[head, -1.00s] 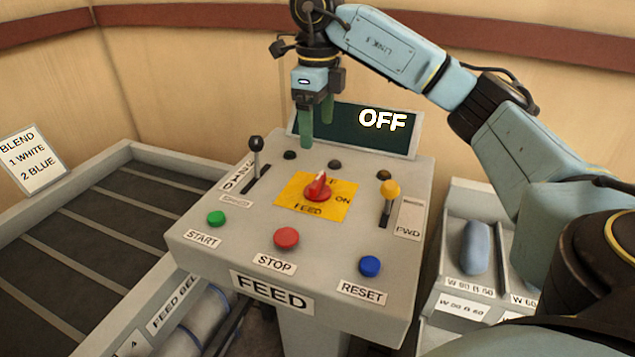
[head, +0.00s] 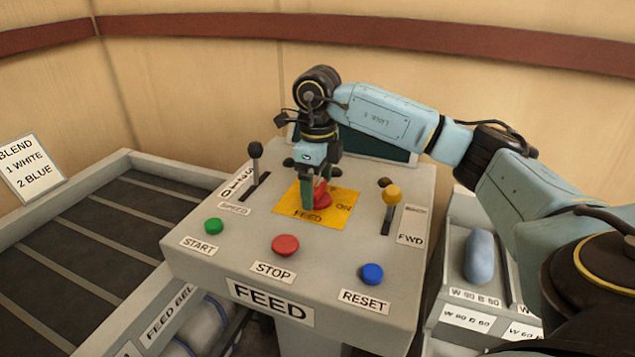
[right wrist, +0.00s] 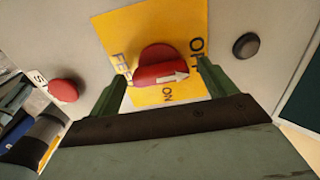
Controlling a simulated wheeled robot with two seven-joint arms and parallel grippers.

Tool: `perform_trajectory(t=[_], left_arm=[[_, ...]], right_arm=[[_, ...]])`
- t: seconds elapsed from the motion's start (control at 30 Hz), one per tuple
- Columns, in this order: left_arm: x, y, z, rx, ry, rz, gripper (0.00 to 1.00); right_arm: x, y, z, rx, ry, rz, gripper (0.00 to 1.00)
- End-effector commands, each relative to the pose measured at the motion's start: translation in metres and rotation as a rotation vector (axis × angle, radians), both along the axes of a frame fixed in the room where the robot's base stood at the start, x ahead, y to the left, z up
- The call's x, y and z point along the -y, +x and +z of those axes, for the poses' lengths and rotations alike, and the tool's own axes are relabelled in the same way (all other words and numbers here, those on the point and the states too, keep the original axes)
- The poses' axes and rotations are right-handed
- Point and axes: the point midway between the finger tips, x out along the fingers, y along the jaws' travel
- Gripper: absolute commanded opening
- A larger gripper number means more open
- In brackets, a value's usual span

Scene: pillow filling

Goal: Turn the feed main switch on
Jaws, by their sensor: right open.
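The feed main switch is a red rotary knob (head: 323,197) on a yellow plate (head: 335,209) marked FEED and ON. In the right wrist view the knob (right wrist: 160,66) has a white arrow pointing right, toward the OFF side of the plate (right wrist: 150,30) rather than ON. My right gripper (head: 314,192) is down at the knob, partly hiding it. In the right wrist view its green fingers (right wrist: 162,70) are open, one on either side of the knob; contact cannot be told. My left gripper is not in view.
The console has a black lever (head: 254,168), a yellow lever (head: 391,200), and START (head: 214,226), STOP (head: 285,245) and RESET (head: 372,274) buttons. My arm hides most of the dark display (head: 392,150); its text does not show.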

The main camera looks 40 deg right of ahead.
Motion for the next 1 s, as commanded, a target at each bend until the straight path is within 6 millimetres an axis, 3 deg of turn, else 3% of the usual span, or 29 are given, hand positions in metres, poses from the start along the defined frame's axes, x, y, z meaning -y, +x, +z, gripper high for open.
perform_trajectory(t=[0.07, 0.4, 0.77, 1.0], left_arm=[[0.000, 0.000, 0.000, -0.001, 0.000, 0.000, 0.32], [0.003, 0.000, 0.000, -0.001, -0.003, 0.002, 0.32], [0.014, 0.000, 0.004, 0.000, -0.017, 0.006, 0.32], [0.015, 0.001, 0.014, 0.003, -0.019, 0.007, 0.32]], right_arm=[[0.000, 0.000, 0.000, 0.000, 0.000, 0.000, 0.82], [0.000, 0.000, 0.000, 0.000, 0.000, 0.000, 0.39], [0.000, 0.000, 0.001, 0.000, 0.000, -0.063, 0.39], [0.000, 0.000, 0.002, 0.000, 0.000, -0.227, 0.39]])
